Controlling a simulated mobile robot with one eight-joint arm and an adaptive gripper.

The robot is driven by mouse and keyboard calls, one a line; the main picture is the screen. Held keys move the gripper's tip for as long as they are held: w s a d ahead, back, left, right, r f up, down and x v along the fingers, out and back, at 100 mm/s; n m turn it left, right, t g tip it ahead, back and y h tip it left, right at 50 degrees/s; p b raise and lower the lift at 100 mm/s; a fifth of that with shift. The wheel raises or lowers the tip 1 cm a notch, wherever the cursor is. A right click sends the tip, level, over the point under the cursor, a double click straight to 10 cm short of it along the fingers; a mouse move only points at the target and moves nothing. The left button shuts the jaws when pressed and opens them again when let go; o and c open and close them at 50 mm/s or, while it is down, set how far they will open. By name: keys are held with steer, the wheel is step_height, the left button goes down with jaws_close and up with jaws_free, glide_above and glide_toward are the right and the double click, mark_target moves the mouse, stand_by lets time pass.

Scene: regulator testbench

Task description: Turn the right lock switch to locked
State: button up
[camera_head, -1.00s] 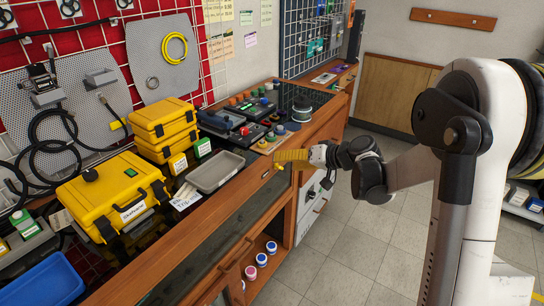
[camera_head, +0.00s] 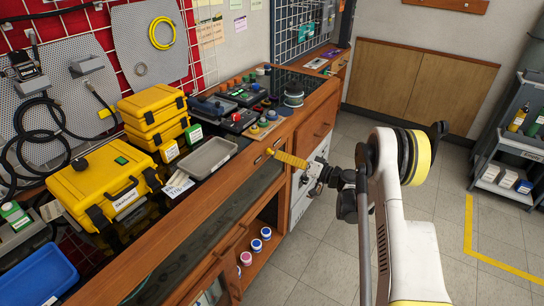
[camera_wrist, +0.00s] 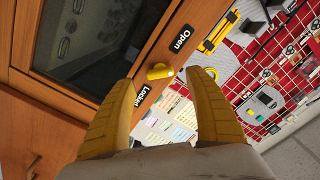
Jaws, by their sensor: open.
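The lock switch, a small yellow knob (camera_wrist: 158,72), sits on the wooden cabinet front in the wrist view. The "Open" label (camera_wrist: 181,40) is to its upper right and the "Locked" label (camera_wrist: 141,97) to its lower left. The knob's grip lies roughly sideways in the picture; I cannot tell which label it points to. My gripper (camera_wrist: 160,82) is open, with one yellow finger on each side of the knob in the picture and nothing held. Contact cannot be told. In the head view my gripper (camera_head: 272,152) reaches the cabinet's front edge, and the knob is not clearly visible there.
A dark glass panel (camera_wrist: 85,40) is beside the switch. On the bench (camera_head: 235,168) stand a grey tray (camera_head: 207,156), yellow cases (camera_head: 105,188) and control boxes (camera_head: 238,120). Small jars (camera_head: 256,245) stand on the shelf below. The floor (camera_head: 330,240) right of the cabinet is clear.

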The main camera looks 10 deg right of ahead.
mark_target(274, 154)
steer(key=b+x, duration=0.1)
steer(key=x, duration=0.4)
steer(key=shift+c, duration=0.6)
steer(key=c, duration=1.1)
steer(key=shift+o, duration=0.2)
